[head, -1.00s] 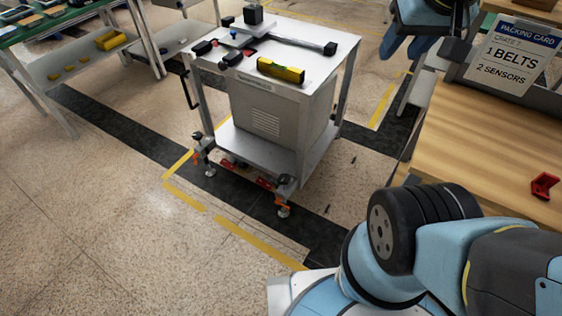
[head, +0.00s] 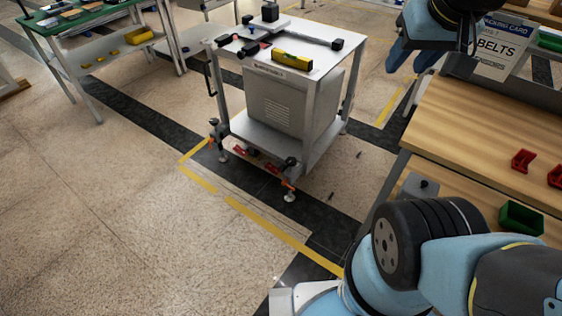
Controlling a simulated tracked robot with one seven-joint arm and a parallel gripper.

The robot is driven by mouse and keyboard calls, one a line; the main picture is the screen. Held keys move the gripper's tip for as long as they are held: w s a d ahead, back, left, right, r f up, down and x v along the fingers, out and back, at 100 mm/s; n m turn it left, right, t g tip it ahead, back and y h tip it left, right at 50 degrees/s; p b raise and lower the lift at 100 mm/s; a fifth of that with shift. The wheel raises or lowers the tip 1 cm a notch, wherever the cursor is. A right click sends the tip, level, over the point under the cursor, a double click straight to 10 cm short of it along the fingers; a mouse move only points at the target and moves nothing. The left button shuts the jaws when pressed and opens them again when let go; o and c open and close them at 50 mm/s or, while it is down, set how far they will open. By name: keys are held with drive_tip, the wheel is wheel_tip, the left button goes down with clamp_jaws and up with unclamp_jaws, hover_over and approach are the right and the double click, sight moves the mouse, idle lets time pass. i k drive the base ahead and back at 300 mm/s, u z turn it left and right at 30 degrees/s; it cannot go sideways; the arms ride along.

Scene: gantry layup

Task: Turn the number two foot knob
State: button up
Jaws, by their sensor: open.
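A grey cart (head: 268,133) stands on levelling feet. Dark foot knobs with orange parts show at its front left leg (head: 214,127) and front right leg (head: 290,164). Another foot at the back right is mostly hidden. I cannot read any number on the feet, so I cannot tell which is number two. My gripper (head: 410,60) hangs at the top right with its blue fingers apart and empty. It is well away from the foot knobs and partly covers the packing card.
A yellow level (head: 292,60) lies on the cart top. Red clamps lie under the cart. A wooden bench (head: 480,125) with red parts (head: 523,160) and a green bin (head: 521,217) stands at right. The floor left and in front of the cart is clear.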

sight(290, 162)
drive_tip(key=k, duration=1.5)
drive_tip(key=u, duration=0.5)
drive_tip(key=i, duration=1.95)
drive_tip(key=z, duration=0.05)
